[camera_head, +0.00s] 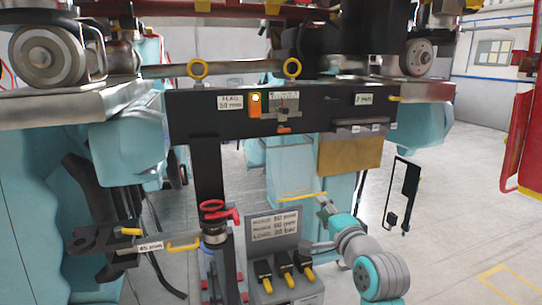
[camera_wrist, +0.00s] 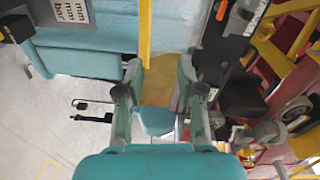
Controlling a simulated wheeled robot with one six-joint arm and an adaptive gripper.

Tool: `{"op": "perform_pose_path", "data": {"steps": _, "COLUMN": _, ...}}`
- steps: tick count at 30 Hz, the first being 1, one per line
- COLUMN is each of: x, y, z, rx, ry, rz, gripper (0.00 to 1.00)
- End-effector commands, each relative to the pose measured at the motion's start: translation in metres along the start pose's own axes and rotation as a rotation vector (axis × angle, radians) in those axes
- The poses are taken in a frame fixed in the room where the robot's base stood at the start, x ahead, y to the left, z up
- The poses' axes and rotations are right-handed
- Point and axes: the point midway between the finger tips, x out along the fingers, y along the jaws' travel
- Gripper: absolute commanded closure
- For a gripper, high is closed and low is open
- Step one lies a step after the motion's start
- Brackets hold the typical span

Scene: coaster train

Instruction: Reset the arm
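My gripper (camera_head: 322,199) is in the lower middle of the head view, on my teal and grey arm, beside a thin yellow bar (camera_head: 300,196). In the wrist view my gripper (camera_wrist: 158,72) shows two fingers standing apart with a clear gap, and no object is clamped between them. A yellow bar (camera_wrist: 145,30) runs down from the top edge to near the left fingertip. I cannot tell whether it touches the finger. A tan panel (camera_wrist: 158,82) shows behind the gap.
A grey console (camera_head: 275,230) with several yellow-tipped levers stands left of my arm. A red valve handle (camera_head: 213,208) is further left. The black beam (camera_head: 330,112) with labels and an orange-lit box (camera_head: 255,105) crosses above. Open floor (camera_head: 440,220) lies to the right.

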Motion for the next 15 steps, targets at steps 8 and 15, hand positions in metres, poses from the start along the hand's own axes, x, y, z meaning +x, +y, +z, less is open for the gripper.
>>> {"op": "perform_pose_path", "data": {"steps": 8, "x": -0.049, "y": 0.110, "z": 0.016, "rx": -0.149, "ry": 0.047, "rz": 0.053, "gripper": 0.62}}
{"op": "perform_pose_path", "data": {"steps": 15, "x": -0.105, "y": 0.186, "z": 0.031, "rx": -0.295, "ry": 0.079, "rz": 0.098, "gripper": 0.62}}
